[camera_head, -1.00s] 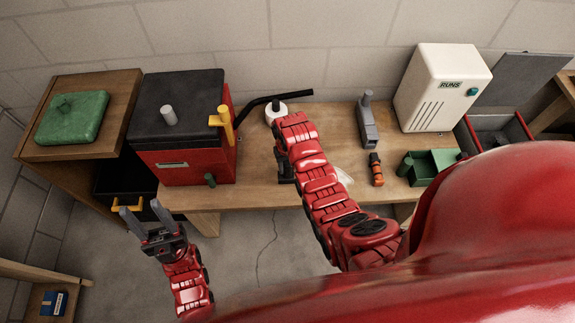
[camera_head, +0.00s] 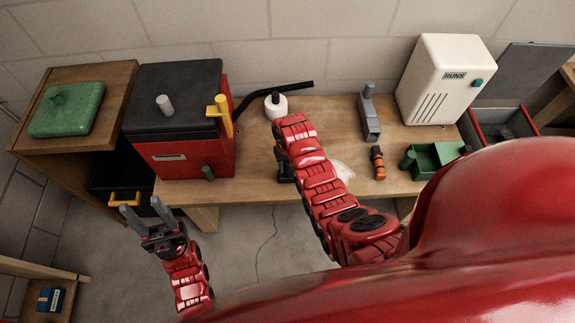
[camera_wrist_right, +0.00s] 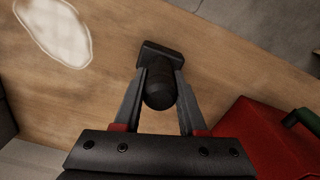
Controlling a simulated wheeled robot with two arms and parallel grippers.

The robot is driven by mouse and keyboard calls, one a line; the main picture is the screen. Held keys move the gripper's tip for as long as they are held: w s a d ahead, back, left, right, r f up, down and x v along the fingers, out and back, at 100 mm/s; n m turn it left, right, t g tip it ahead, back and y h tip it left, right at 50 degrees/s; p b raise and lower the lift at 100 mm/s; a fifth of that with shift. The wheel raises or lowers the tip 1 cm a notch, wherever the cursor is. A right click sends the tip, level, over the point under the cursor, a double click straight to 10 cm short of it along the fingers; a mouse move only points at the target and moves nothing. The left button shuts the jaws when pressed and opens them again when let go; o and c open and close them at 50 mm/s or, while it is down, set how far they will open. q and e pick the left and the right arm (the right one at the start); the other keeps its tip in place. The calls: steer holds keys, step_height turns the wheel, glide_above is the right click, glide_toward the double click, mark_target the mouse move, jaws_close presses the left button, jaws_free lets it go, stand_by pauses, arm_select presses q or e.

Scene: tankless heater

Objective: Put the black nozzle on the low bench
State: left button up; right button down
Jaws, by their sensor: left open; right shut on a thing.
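The black nozzle (camera_wrist_right: 160,88) is between the fingers of my right gripper (camera_wrist_right: 158,84) in the right wrist view. That gripper is shut on it, over the wooden worktop; I cannot tell whether the nozzle touches the wood. In the head view, my right arm largely hides this gripper, and a dark shape (camera_head: 286,170) shows below the arm's bend. My left gripper (camera_head: 146,217) is open and empty, in front of the dark drawer. A low wooden surface (camera_head: 17,268) at the lower left looks like the low bench; it is partly cut off by the picture edge.
A small blue box (camera_head: 50,300) is at the low wooden surface. The main worktop (camera_head: 235,190) carries a red box with a black lid (camera_head: 195,150), a white pot (camera_head: 276,105), an orange-black tool (camera_head: 378,163), a green bin (camera_head: 437,158) and a white heater (camera_head: 440,80). Floor shows in front.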

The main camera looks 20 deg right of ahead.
mark_target(287, 162)
steer(key=shift+f, duration=0.4)
steer(key=shift+c, duration=2)
jaws_free()
steer(key=shift+r, duration=0.1)
step_height(287, 162, up, 6)
steer(key=shift+f+b, duration=0.25)
steer(key=shift+b, duration=1)
step_height(287, 162, up, 12)
steer(key=p, duration=1)
steer(key=shift+f+p, duration=0.15)
steer(key=shift+p, duration=0.15)
